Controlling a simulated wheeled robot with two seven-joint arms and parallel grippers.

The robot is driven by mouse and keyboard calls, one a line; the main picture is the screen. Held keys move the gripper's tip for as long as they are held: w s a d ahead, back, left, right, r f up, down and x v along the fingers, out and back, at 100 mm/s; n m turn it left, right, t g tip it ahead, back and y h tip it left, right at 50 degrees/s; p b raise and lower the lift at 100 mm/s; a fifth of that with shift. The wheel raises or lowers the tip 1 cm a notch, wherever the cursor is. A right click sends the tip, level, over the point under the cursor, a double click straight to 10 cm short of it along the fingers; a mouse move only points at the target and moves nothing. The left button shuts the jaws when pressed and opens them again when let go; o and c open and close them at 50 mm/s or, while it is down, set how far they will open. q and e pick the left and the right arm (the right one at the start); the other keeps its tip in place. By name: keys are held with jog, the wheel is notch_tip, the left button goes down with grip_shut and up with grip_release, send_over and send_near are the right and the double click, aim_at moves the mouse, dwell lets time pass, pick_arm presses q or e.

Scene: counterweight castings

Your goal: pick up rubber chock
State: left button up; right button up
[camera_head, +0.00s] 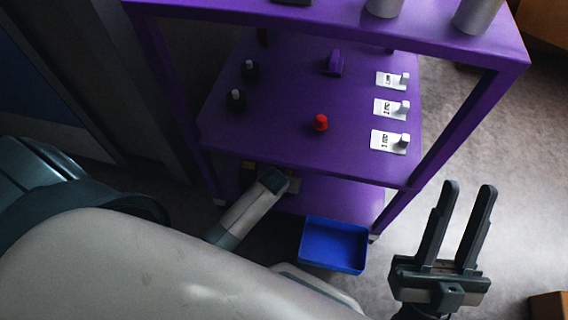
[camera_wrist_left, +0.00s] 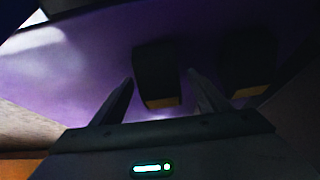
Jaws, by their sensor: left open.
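A dark block with a yellow band along its lower edge, which looks like the rubber chock (camera_wrist_left: 157,72), stands on a purple shelf in the left wrist view. My left gripper (camera_wrist_left: 160,78) is open, with one finger to each side of this block; I cannot tell whether they touch it. A second similar dark block (camera_wrist_left: 247,65) with a yellow band stands to the right, partly behind the right finger. My right gripper (camera_head: 469,188) is open and empty, right of the rack.
The purple rack (camera_head: 290,150) has a middle shelf with a red knobbed piece (camera_head: 320,123), dark pieces (camera_head: 237,98), a purple piece (camera_head: 334,62) and labelled white cards (camera_head: 388,141). A blue tray (camera_head: 335,245) is in front of the lower shelf. Rack posts flank the shelves.

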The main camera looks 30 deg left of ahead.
pick_arm(q)
jog(key=c, duration=1.3)
jog(key=shift+r, duration=0.15)
